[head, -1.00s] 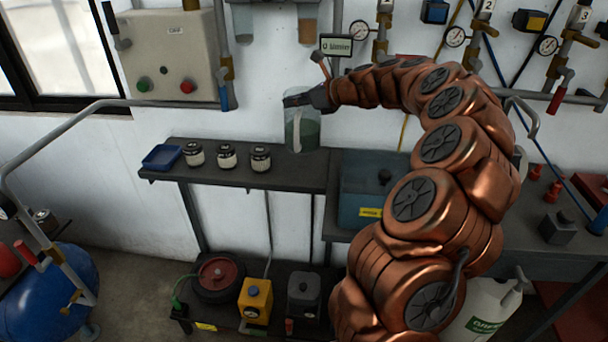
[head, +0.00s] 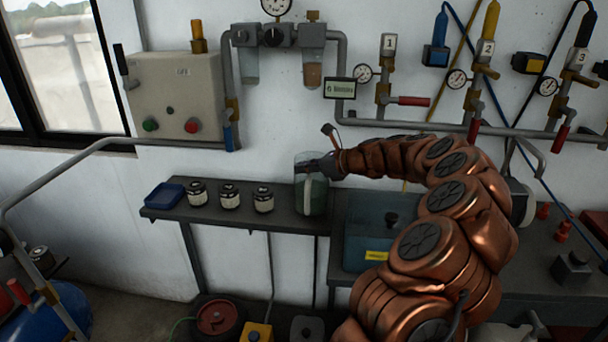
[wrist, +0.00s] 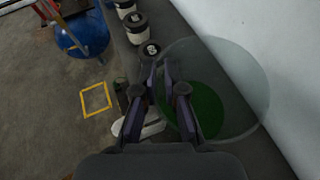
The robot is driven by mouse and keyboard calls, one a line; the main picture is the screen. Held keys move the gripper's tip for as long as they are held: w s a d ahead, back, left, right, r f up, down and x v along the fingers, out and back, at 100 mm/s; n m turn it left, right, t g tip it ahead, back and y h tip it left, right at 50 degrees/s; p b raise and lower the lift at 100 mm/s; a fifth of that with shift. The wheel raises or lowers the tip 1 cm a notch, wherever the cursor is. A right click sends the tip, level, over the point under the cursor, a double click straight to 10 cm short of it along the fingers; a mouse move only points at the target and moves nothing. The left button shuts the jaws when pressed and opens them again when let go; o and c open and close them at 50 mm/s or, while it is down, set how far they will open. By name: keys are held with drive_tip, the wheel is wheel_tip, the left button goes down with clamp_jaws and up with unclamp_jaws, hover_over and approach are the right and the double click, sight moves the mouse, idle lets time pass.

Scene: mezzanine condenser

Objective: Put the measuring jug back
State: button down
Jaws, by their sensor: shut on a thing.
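The measuring jug (head: 313,196) is a clear vessel with green liquid in it, upright at the right end of the dark wall shelf (head: 275,216). My gripper (head: 326,167) reaches it from the right and is shut on it near its upper part. In the wrist view the jug (wrist: 238,85) is seen from above, with its round rim and green contents to the right of my gripper's fingers (wrist: 166,80). The exact grip point is partly hidden by the fingers. I cannot tell whether the jug's base touches the shelf.
Several black-lidded jars, one of them here (head: 229,196), and a blue tray (head: 165,195) stand on the shelf left of the jug. A teal box (head: 372,232) is at the lower right. Pipes and filter bowls (head: 312,72) are on the wall above.

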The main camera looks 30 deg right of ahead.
drive_tip(key=shift+f, duration=1.05)
drive_tip(key=c, duration=1.2)
unclamp_jaws()
drive_tip(key=shift+f, duration=0.1)
drive_tip(key=b+v, duration=0.1)
drive_tip(key=v, duration=1.1)
